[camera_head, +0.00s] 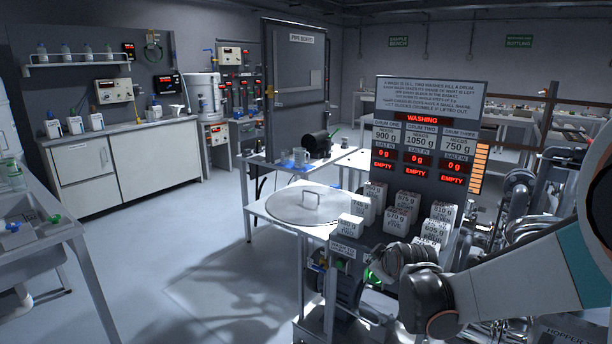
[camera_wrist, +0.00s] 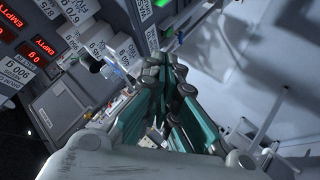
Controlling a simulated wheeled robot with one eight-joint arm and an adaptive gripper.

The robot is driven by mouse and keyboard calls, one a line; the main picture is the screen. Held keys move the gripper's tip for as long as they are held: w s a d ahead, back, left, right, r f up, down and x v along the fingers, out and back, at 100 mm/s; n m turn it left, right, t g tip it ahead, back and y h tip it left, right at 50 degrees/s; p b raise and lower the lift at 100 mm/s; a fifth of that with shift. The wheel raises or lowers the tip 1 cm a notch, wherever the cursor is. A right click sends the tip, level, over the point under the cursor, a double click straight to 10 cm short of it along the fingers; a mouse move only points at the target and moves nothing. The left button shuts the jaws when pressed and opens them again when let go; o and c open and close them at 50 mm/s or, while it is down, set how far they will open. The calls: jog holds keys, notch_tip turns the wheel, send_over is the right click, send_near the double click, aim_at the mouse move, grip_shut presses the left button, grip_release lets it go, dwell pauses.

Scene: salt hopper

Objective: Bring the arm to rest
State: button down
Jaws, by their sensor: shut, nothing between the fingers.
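My gripper (camera_wrist: 163,66) shows in the wrist view with its teal and dark fingers drawn together. It is shut and nothing shows between the fingertips. It hangs close to the front of the salt hopper station, with the labelled white blocks at the upper left of the fingers. In the head view my arm reaches in from the right edge, bent at a dark joint in front of the station. The fingertips cannot be made out clearly there.
The display board (camera_head: 422,130) reads WASHING, with three EMPTY readouts. White weight blocks (camera_head: 405,203) stand below it. A round lid with a handle (camera_head: 305,205) lies on the table to the left. Machinery crowds the right. The floor (camera_head: 190,240) at left centre is clear.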

jog(key=s+r+m+g, duration=0.15)
jog(key=s+r, duration=0.25)
jog(key=s, duration=0.5)
jog(key=s+r+m, duration=0.3)
jog(key=s, duration=0.6)
jog(key=s+d+f+m+g, duration=0.1)
jog(key=s+m, duration=0.3)
jog(key=s, duration=1.2)
jog(key=shift+d+f+g+h, duration=0.15)
jog(key=shift+f+g+h, duration=0.25)
jog(key=shift+g, duration=0.15)
jog(key=shift+m, duration=0.25)
